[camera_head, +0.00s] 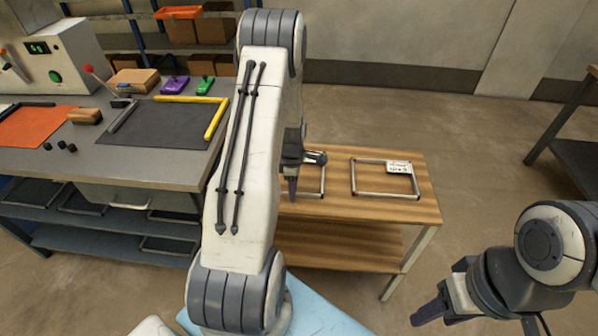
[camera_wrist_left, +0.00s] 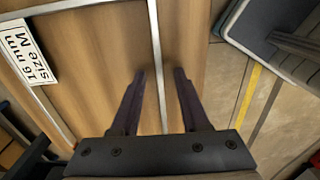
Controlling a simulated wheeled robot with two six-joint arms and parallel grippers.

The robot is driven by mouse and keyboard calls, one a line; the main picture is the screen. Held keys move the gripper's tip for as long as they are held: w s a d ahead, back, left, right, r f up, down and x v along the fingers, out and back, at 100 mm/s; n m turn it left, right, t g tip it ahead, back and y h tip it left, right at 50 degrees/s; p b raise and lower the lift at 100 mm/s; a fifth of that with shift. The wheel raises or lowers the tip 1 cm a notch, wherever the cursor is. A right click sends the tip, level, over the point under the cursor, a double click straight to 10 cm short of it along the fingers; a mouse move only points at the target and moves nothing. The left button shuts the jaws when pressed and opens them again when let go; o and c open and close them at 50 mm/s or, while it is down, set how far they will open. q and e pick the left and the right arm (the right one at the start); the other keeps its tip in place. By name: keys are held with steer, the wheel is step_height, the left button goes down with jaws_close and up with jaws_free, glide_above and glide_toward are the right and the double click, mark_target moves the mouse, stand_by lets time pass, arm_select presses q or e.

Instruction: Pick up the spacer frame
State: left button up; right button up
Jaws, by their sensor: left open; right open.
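Two thin grey rectangular spacer frames lie flat on a wooden table in the head view. The right frame (camera_head: 354,180) is fully visible, with a white label (camera_head: 398,167) at its far right corner. The left frame (camera_head: 323,182) is partly hidden by my left arm and gripper. My left gripper (camera_head: 292,190) is over that left frame, fingers down. In the left wrist view its open fingers (camera_wrist_left: 160,75) straddle a thin frame bar (camera_wrist_left: 155,35), with clear gaps on both sides. A label (camera_wrist_left: 27,52) there reads "16 mm size M". My right gripper (camera_head: 432,312) is open and empty, away from the table.
The wooden table (camera_head: 425,200) has a lower shelf. A grey workbench (camera_head: 150,170) at left holds a dark mat (camera_head: 155,125), an orange mat (camera_head: 40,125), a yellow bar (camera_head: 215,120) and small clamps. Open floor lies right of the table.

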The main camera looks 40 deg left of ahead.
arm_select(q)
steer(key=shift+f, duration=0.25)
jaws_close()
steer(key=shift+r, duration=0.2)
